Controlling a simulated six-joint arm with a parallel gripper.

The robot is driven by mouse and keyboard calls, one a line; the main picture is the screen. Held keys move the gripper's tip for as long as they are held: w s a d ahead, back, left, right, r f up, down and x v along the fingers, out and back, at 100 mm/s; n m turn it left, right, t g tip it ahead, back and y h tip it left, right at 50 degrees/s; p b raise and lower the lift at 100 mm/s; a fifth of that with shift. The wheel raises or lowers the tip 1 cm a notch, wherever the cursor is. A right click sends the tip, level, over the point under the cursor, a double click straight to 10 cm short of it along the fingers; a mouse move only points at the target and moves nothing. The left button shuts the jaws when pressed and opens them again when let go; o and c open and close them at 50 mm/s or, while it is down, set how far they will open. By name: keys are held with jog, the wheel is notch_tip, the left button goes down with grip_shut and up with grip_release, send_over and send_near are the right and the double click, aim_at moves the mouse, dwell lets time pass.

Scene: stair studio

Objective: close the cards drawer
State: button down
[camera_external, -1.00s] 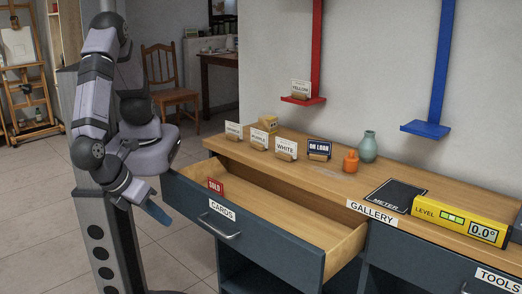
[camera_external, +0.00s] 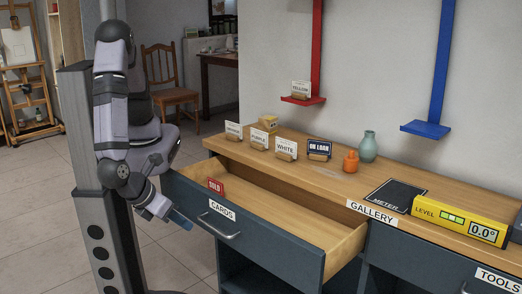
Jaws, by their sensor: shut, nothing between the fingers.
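The cards drawer (camera_external: 245,230) is pulled well out of the workbench. Its blue-grey front bears a white CARDS label (camera_external: 222,210) and a bar handle (camera_external: 219,228). A red SOLD card (camera_external: 216,186) stands inside at the drawer's left end; the rest of the wooden interior looks empty. My gripper (camera_external: 184,222) is shut and empty. It is just in front of the drawer front, left of the handle. From this view I cannot tell whether its tip touches the front.
The bench top (camera_external: 330,180) carries several small cards in wooden holders, an orange vase (camera_external: 351,161), a green vase (camera_external: 368,147), a dark METER pad (camera_external: 395,196) and a yellow level (camera_external: 460,221). A closed TOOLS drawer (camera_external: 430,262) is at right. Floor left of the bench is open.

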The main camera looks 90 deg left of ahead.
jog(key=w+a+f, duration=0.2)
jog(key=w+a, duration=0.2)
jog(key=shift+f, duration=0.4)
jog(key=w+a+b, duration=0.1)
jog(key=w+a, duration=0.6)
jog(key=w+a+b, duration=0.2)
jog(key=w+a, duration=0.5)
jog(key=shift+w+a, duration=0.15)
jog(key=shift+a, duration=0.1)
jog(key=shift+w+a, duration=0.35)
jog(key=shift+w, duration=0.05)
jog(key=shift+r, duration=0.1)
jog(key=shift+d, duration=0.1)
